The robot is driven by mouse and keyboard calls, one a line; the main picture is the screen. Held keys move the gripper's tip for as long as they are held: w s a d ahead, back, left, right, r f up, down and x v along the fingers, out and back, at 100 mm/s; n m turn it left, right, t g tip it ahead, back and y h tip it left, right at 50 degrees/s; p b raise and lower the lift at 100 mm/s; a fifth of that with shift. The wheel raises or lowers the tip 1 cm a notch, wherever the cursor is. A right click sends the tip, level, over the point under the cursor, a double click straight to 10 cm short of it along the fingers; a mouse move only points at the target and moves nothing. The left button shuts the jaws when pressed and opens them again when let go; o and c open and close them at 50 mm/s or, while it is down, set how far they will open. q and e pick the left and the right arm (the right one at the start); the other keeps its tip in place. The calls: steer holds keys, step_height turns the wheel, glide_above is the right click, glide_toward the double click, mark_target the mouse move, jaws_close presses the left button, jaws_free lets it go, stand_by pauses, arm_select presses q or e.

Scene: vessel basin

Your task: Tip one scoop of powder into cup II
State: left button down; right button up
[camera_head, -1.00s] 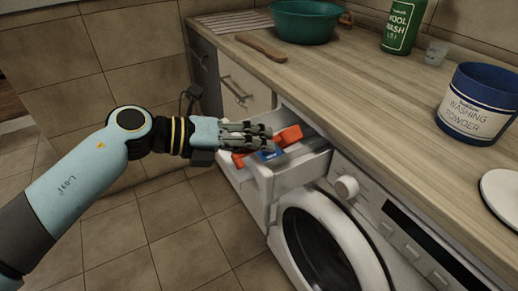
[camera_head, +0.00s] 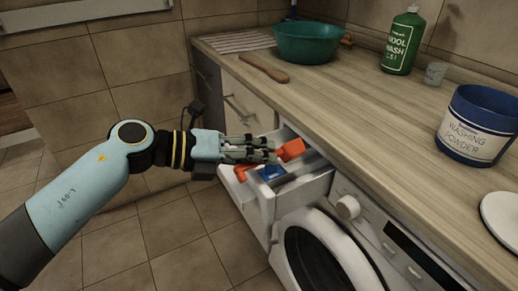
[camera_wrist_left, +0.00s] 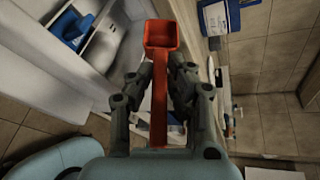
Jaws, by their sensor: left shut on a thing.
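My left gripper (camera_head: 262,150) is shut on the handle of an orange-red scoop (camera_head: 291,150). In the left wrist view the scoop's square bowl (camera_wrist_left: 161,35) sits beyond the fingertips, with its open side facing the camera. No powder is clear in it. The scoop shows over or just beside the pulled-out white washing machine drawer (camera_head: 300,190). A blue insert (camera_head: 271,172) lies in the drawer, and it also shows in the left wrist view (camera_wrist_left: 68,28). I can make out no compartment marks, so cup II cannot be told. The blue washing powder tub (camera_head: 478,125) stands on the counter. My right gripper is not in view.
The wooden counter (camera_head: 350,110) runs above the drawer. On it are a white disc (camera_head: 502,215), a green bottle (camera_head: 403,42), a small clear cup (camera_head: 435,74), a green basin (camera_head: 306,42) and a wooden utensil (camera_head: 263,68). The washer door (camera_head: 320,255) is below.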

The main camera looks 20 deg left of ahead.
arm_select(q)
steer(key=r+m+p, duration=0.1)
steer(key=r+m+y+p, duration=0.1)
steer(key=p, duration=0.1)
steer(key=shift+s+d+r+m+y, duration=0.1)
steer(key=shift+d+r+m+y, duration=0.1)
steer(key=shift+r+m+y, duration=0.1)
steer(key=r+m+y+p, duration=0.1)
steer(key=m+p, duration=0.1)
steer(key=p, duration=0.1)
steer(key=shift+d+r+y, duration=0.15)
steer(key=shift+r+y, duration=0.15)
steer(key=shift+r, duration=0.1)
steer(key=r+m+p, duration=0.1)
steer(key=r+m+y+p, duration=0.1)
steer(key=p, duration=0.1)
steer(key=shift+s+d+t+y, duration=0.2)
steer(key=shift+d+t+y, duration=0.1)
steer(key=shift+t, duration=0.1)
steer(key=shift+r+m+y+p, duration=0.3)
steer(key=shift+m+p, duration=0.35)
steer(key=shift+m, duration=0.15)
steer(key=shift+t, duration=0.3)
